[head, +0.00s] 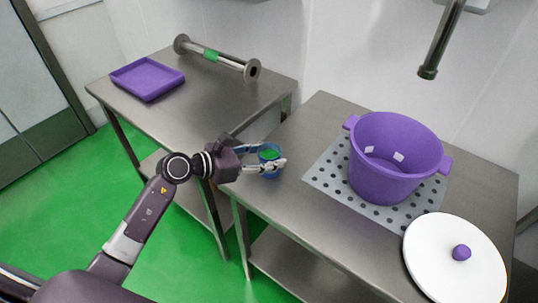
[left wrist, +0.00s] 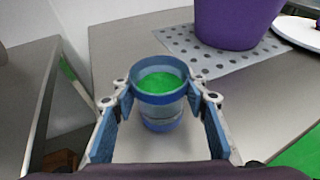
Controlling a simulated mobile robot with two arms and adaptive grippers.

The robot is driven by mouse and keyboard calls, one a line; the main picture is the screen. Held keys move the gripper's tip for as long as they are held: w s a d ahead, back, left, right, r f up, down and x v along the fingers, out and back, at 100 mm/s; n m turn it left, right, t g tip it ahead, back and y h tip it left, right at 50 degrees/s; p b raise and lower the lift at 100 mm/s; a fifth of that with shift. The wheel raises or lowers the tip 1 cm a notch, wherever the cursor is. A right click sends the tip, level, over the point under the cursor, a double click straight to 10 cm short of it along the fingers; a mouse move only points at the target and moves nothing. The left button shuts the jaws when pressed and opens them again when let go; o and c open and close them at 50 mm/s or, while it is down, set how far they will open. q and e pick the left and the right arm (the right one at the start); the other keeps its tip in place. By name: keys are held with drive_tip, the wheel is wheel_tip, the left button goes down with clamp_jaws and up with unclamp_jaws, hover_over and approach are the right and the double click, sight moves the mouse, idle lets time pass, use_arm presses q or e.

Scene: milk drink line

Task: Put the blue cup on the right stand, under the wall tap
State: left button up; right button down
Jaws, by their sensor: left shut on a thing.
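The blue cup (head: 268,153) has something bright green inside; it also shows upright in the left wrist view (left wrist: 158,100). My left gripper (head: 274,159) is shut on the cup, with one finger on each side of it. The cup is at the left edge of the right stand (head: 285,215); I cannot tell whether its base touches the top. The wall tap (head: 430,68) hangs from the wall at the upper right, above the stand and apart from the cup. My right gripper is not in view.
A purple pot (head: 385,175) stands on a perforated plate (head: 322,178) on the right stand. A white lid with a purple knob (head: 440,270) lies at the front right. The left table (head: 165,118) holds a purple tray (head: 135,90) and a metal pipe (head: 225,60).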

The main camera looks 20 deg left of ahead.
use_arm(q)
drive_tip(key=shift+f, duration=0.15)
drive_tip(key=o, duration=1.4)
drive_tip(key=b+v, duration=0.2)
drive_tip(key=v, duration=1)
drive_tip(key=shift+r, duration=0.2)
